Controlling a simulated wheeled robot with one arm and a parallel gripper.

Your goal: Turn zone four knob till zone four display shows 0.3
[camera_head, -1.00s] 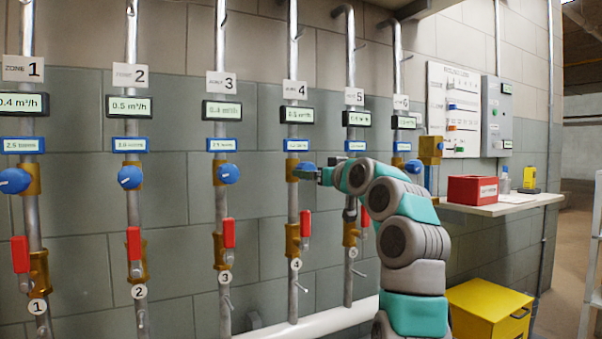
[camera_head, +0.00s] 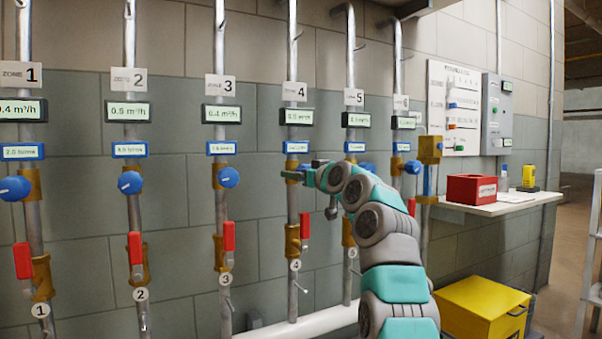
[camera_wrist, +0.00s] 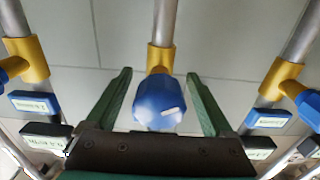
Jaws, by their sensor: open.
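In the wrist view a blue knob (camera_wrist: 158,104) with a pale mark sits on a brass fitting (camera_wrist: 160,58). My gripper (camera_wrist: 160,88) is open, with one green finger on each side of the knob and a gap to each. In the head view my gripper (camera_head: 291,175) is at the zone 4 pipe, at knob height, and the arm hides most of the zone 4 knob (camera_head: 304,166). The zone 4 display (camera_head: 297,117) is lit, but its digits are too small to read surely. The zone 4 sign (camera_head: 295,94) is above it.
Zone 3 pipe with its blue knob (camera_head: 228,177) stands to the left, zone 5 pipe (camera_head: 350,206) close to the right. A red lever (camera_head: 305,226) hangs below my gripper. A shelf with a red box (camera_head: 471,188) and a yellow bin (camera_head: 484,308) are right.

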